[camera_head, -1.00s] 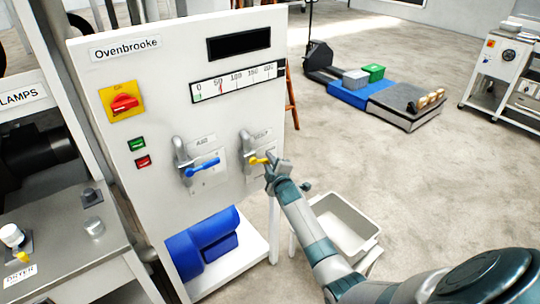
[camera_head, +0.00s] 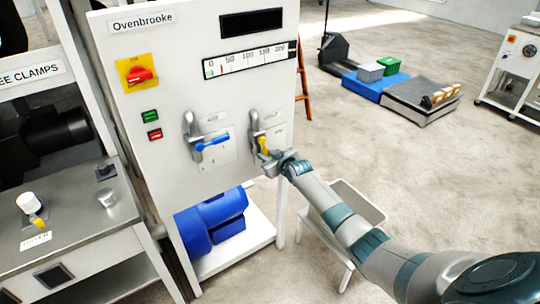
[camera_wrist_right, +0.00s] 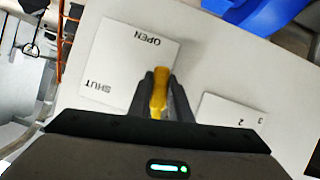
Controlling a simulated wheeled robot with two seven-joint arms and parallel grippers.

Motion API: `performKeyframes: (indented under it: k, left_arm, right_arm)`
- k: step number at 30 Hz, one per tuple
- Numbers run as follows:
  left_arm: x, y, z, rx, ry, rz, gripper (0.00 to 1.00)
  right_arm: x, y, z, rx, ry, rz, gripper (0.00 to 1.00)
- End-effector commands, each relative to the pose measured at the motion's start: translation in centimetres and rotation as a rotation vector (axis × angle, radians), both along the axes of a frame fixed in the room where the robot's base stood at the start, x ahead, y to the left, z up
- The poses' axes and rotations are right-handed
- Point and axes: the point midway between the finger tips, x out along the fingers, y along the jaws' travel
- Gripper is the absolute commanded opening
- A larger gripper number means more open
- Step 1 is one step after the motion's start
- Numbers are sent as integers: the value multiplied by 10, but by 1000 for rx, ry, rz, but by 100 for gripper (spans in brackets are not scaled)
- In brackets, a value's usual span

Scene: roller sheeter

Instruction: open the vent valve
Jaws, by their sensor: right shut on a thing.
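The vent valve has a yellow lever (camera_head: 263,144) on the right of the white panel, below a grey pipe elbow (camera_head: 255,122). The lever now stands close to upright in the head view. My right gripper (camera_head: 267,160) is at the lever's lower end. In the right wrist view the two dark fingers (camera_wrist_right: 158,93) are shut on the yellow lever (camera_wrist_right: 159,86), one on each side. A white plate (camera_wrist_right: 125,58) behind it reads OPEN and SHUT, upside down in that view. My left gripper is out of view.
A blue lever (camera_head: 212,143) on a similar pipe sits left of the yellow one. A gauge (camera_head: 250,60) and a red switch (camera_head: 139,74) are above. A blue motor (camera_head: 212,222) is below. A pale bin (camera_head: 357,203) stands under my right arm.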

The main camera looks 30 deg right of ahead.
Motion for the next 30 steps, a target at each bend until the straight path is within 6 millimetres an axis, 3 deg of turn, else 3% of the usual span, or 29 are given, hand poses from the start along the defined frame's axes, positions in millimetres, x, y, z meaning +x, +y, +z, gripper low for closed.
performKeyframes:
  k: [11,26,27,29,30]
  left_arm:
    - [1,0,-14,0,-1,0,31]
    - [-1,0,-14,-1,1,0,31]
    - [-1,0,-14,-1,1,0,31]
    - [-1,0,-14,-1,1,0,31]
    - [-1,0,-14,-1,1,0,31]
  right_arm:
    - [-1,14,-3,187,15,0,0]
    - [-1,17,-2,214,17,0,0]
    - [-1,17,-2,215,17,-1,25]
    - [-1,17,-2,214,17,0,37]
    - [-1,17,-2,213,17,0,37]
